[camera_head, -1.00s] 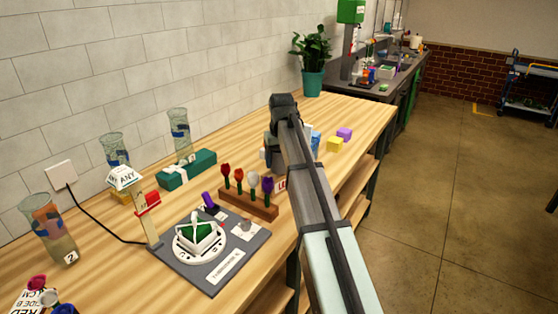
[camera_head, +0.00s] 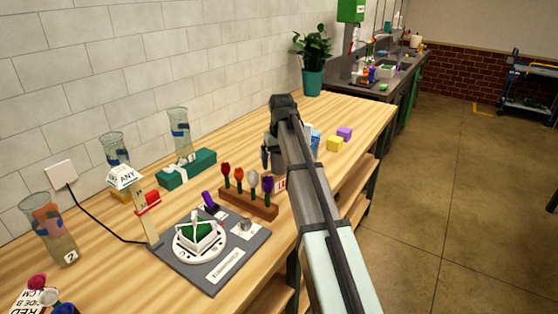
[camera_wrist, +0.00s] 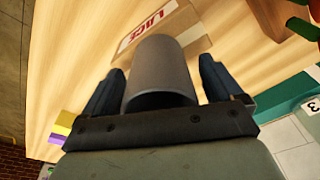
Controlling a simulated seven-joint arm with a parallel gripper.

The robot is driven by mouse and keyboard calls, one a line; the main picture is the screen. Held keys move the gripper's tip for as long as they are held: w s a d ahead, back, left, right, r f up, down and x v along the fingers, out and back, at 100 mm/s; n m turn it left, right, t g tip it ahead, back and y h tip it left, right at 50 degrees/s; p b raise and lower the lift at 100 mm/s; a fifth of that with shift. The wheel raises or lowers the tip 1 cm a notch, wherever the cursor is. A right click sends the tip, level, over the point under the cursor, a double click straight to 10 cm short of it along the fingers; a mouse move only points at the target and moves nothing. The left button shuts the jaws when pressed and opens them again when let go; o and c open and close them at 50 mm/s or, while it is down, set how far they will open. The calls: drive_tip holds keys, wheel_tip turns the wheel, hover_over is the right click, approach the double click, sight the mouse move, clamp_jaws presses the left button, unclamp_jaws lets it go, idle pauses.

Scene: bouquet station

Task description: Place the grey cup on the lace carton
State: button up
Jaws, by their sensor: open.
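The grey cup (camera_wrist: 160,72) is in the wrist view, between the two dark fingers of my gripper (camera_wrist: 158,88). The fingers are open, with a gap showing on each side of the cup. The lace carton (camera_wrist: 150,24), brown with a white label and red letters, lies just beyond the cup. The cup overlaps it in the picture; I cannot tell whether it rests on it. In the head view my gripper (camera_head: 272,155) is behind the flower rack, and my arm hides the cup. Only a corner of the lace carton's label (camera_head: 281,184) shows beside my arm.
A rack of flowers (camera_head: 248,203) stands left of my arm, with a turntable (camera_head: 200,240) nearer. A teal box (camera_head: 186,169) and glass vases (camera_head: 180,135) stand by the wall. Yellow (camera_head: 334,144) and purple (camera_head: 345,133) blocks lie beyond my arm. The far table end is mostly clear.

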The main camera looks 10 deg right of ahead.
wheel_tip(320, 180, up, 12)
drive_tip(key=s, duration=0.1)
drive_tip(key=shift+s, duration=0.2)
drive_tip(key=shift+d, duration=0.15)
idle(0.4)
